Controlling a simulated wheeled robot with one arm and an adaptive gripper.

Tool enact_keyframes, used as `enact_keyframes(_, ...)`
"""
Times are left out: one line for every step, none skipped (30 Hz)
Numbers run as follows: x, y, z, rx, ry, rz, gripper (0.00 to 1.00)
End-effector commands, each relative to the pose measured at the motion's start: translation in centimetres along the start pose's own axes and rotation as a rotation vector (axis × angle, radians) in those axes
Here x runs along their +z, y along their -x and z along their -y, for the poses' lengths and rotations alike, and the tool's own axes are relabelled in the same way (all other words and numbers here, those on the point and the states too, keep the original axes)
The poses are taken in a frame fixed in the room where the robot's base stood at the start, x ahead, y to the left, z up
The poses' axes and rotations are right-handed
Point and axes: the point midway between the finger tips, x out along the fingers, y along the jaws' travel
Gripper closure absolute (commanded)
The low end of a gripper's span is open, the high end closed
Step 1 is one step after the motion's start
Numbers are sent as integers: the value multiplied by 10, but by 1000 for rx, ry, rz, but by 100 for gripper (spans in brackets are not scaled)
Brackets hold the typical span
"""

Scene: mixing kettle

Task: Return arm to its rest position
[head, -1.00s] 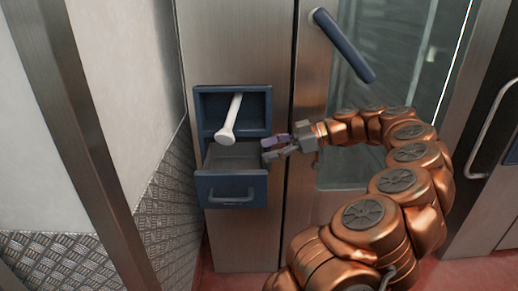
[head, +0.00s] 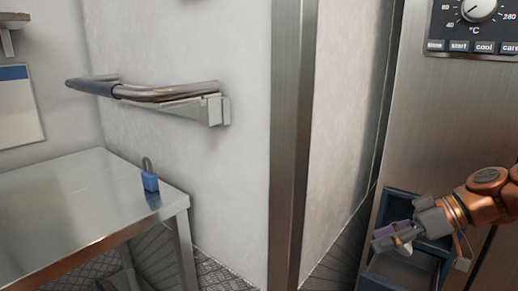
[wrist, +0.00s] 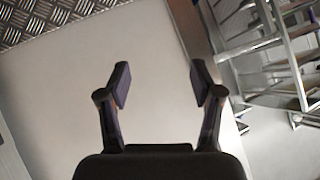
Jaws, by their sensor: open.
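My gripper (head: 392,238) is at the lower right of the head view, at the end of my copper-coloured arm. It is in front of the blue-framed compartment (head: 389,208) in the steel cabinet and hides part of it. In the wrist view my gripper (wrist: 160,84) has its two dark fingers wide apart, with nothing between them. I cannot tell from these views how far the fingers are from the compartment.
A steel table (head: 75,205) with a blue padlock (head: 150,181) stands at the left. A wall rail (head: 160,96) is above it. A metal post (head: 291,140) stands between table and cabinet. A control panel with a dial (head: 478,10) is at upper right. The wrist view shows metal racks (wrist: 275,50).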

Motion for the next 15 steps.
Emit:
enact_keyframes(-20, 0, 22, -16, -20, 48, 35)
enact_keyframes(-26, -3, 32, -18, -37, 76, 35)
enact_keyframes(-32, -7, 45, -22, -59, 113, 35)
enact_keyframes(-36, -11, 55, -24, -77, 141, 35)
enact_keyframes(-40, -14, 64, -23, -96, 170, 35)
enact_keyframes(-45, -17, 75, -20, -119, 205, 35)
enact_keyframes(-48, -19, 84, -15, -138, 232, 35)
enact_keyframes(-50, -21, 93, -10, -156, 259, 35)
enact_keyframes(-53, -23, 105, -4, -180, 295, 35)
enact_keyframes(-55, -24, 114, 4, -199, 323, 35)
enact_keyframes(-56, -25, 122, 13, -218, 350, 35)
enact_keyframes(-57, -26, 133, 25, -245, 384, 35)
enact_keyframes(-57, -26, 142, 36, -265, 412, 35)
enact_keyframes(-57, -26, 150, 49, -284, 437, 35)
enact_keyframes(-58, -25, 159, 70, -310, 466, 35)
